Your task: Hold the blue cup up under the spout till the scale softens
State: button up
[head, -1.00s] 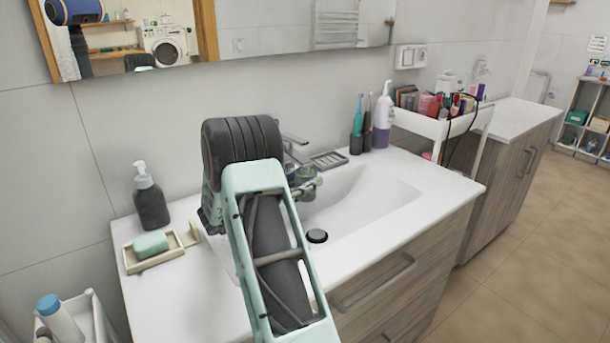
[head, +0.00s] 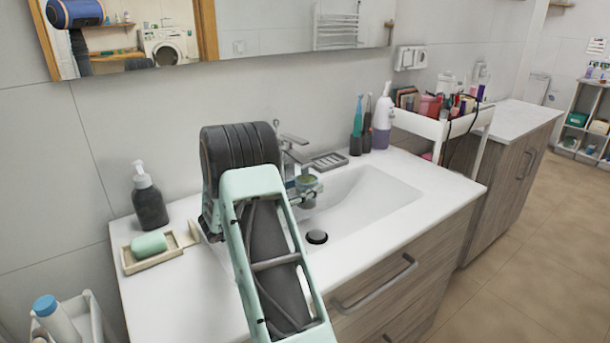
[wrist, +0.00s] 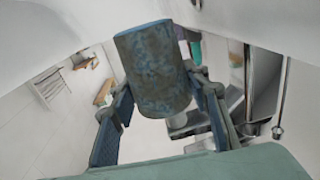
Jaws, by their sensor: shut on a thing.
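The blue cup (wrist: 152,70), mottled blue and brown, is between the two fingers of my gripper (wrist: 162,92) in the wrist view. The fingers press on its sides. In the head view the cup (head: 308,184) shows small and greenish over the left part of the basin, with my gripper (head: 300,194) around it, partly behind my arm. The tap (head: 290,142) stands at the back of the basin, close above and behind the cup. Its spout end is mostly hidden, so I cannot tell whether it is exactly over the cup. The cup's inside and any scale are not visible.
A soap dish (head: 134,264) with green soap and a dark pump bottle (head: 149,200) stand left. The counter's front right is clear.

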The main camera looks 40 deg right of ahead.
jog(key=s+a, duration=0.1)
jog(key=s, duration=0.7)
jog(key=shift+s+a+p, duration=0.25)
jog(key=shift+s+p, duration=0.05)
jog(key=shift+p, duration=0.05)
dwell(1.3)
jog(key=shift+s+r, duration=0.1)
jog(key=shift+r, duration=0.1)
jog(key=s+r+p, duration=0.4)
jog(key=r, duration=0.1)
jog(key=shift+s+a+r+p, duration=0.3)
jog(key=shift+s+a+r, duration=0.1)
dwell(0.9)
dwell(0.5)
